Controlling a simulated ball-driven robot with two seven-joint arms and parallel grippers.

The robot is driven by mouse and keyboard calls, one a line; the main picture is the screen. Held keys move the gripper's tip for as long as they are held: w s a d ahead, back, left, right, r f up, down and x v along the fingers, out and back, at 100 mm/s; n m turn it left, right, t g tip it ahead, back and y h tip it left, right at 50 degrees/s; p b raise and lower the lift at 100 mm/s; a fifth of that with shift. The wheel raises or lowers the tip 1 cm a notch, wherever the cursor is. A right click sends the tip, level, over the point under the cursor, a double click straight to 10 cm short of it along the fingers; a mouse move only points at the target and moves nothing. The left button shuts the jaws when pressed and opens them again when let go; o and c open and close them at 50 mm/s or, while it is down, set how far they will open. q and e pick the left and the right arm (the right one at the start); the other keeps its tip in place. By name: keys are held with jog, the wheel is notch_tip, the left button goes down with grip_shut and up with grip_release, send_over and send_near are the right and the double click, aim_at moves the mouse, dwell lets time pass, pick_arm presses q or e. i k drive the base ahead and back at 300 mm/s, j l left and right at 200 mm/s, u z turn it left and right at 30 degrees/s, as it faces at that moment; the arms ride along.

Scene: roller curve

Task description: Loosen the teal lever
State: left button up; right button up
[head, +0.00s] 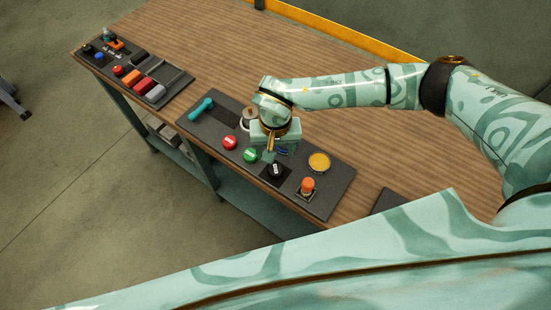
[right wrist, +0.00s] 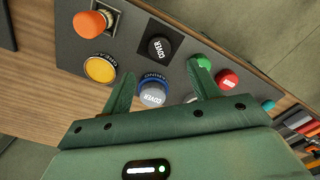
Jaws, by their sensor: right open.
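The teal lever (head: 201,109) sits at the left end of the dark control panel (head: 335,195). It lies slanted over a dark slot. In the right wrist view a small teal tip (right wrist: 268,105) shows at the right, past the red button. My right gripper (head: 276,155) is over the middle of the panel, to the right of the lever and apart from it. In the wrist view its two fingers (right wrist: 164,84) are spread, with a grey knob in a blue ring (right wrist: 152,96) seen between them. My left gripper is out of view.
The panel also bears a red button (head: 230,142), a green button (head: 250,155), a black knob (head: 275,170), a yellow button (head: 319,162) and an orange knob (head: 307,185). Another panel (head: 175,77) with coloured switches stands at the far left. The wooden table (head: 215,50) is clear behind.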

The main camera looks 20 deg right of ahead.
aim_at(208, 104)
jog(key=k, duration=1)
